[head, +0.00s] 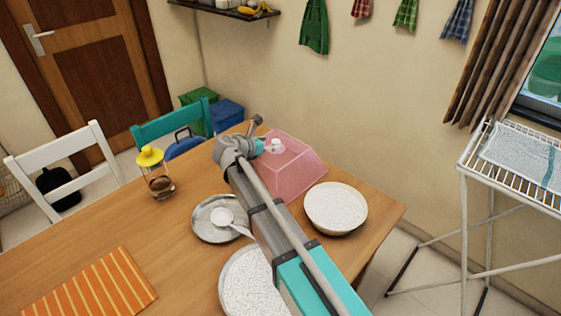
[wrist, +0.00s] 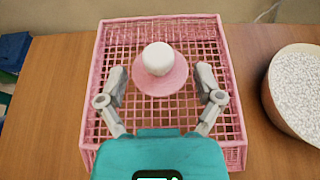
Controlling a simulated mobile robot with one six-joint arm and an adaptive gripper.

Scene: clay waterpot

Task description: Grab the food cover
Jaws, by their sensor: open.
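The food cover (head: 297,167) is a pink mesh dome with sloping sides, standing on the wooden table. Its white round knob (head: 275,146) sits on top, partly hidden by my gripper in the head view. In the wrist view the food cover (wrist: 230,110) fills the middle, seen from above, with the white knob (wrist: 158,59) on a pink disc. My gripper (wrist: 161,83) is open above the cover, one finger on each side of the disc, with the knob a little ahead of the fingertips. Whether the fingers touch the cover cannot be told.
A bowl of white grain (head: 336,208) stands right of the cover; it also shows in the wrist view (wrist: 300,90). A metal plate (head: 208,232), another grain container (head: 245,285), a yellow-lidded jar (head: 155,172) and an orange striped mat (head: 90,290) are on the table (head: 120,230).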

